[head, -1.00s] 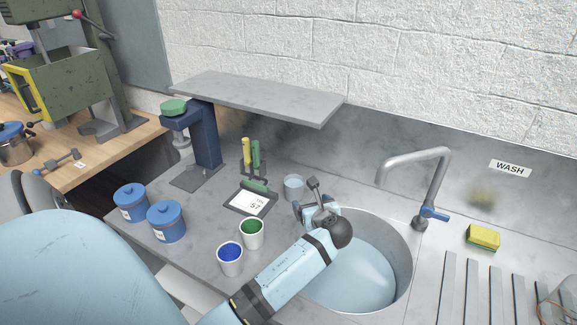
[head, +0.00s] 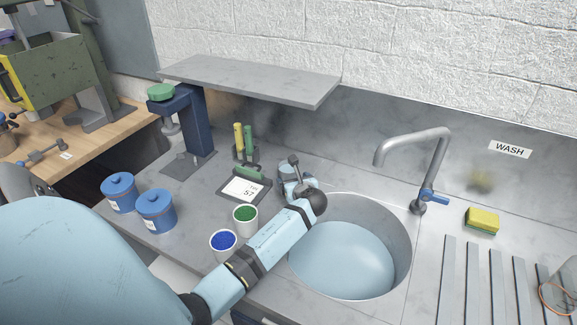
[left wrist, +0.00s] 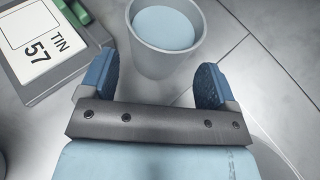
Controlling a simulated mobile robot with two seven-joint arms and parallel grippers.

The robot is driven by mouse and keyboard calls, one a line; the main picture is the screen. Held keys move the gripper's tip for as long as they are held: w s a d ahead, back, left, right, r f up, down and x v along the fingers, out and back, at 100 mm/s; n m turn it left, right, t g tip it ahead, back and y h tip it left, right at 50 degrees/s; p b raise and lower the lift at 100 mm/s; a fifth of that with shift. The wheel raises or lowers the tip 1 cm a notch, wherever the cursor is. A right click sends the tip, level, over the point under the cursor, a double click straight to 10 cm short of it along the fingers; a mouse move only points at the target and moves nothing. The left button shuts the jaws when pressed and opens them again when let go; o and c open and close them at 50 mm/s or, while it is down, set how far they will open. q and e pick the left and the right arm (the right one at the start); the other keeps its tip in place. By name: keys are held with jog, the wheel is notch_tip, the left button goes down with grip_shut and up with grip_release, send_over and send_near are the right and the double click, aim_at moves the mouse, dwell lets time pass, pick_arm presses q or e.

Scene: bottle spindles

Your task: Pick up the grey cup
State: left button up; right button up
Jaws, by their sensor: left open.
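The grey cup (left wrist: 165,64) stands upright on the grey counter with light blue inside, at the top middle of the left wrist view. In the head view it is largely hidden behind my left gripper (head: 291,181). My left gripper (left wrist: 153,77) is open, with its blue-padded fingers apart. The cup is just ahead of the gap between the fingertips, a little nearer the middle than either finger. Nothing is held. My right gripper is not in view.
The round sink (head: 400,225) lies right of my gripper, under the tap (head: 436,165). A clipboard-like stand (head: 246,186) marked 57 is close on the left. A blue-filled cup (head: 223,243) and green-filled cup (head: 245,219) stand nearer. A shelf (head: 255,80) overhangs behind.

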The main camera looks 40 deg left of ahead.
pick_arm(q)
jog(key=x, duration=0.4)
jog(key=shift+s+d+f, duration=0.1)
jog(key=shift+f, duration=0.05)
jog(key=c, duration=0.7)
jog(key=shift+o, duration=0.2)
notch_tip(320, 180, up, 10)
jog(key=shift+p, duration=0.3)
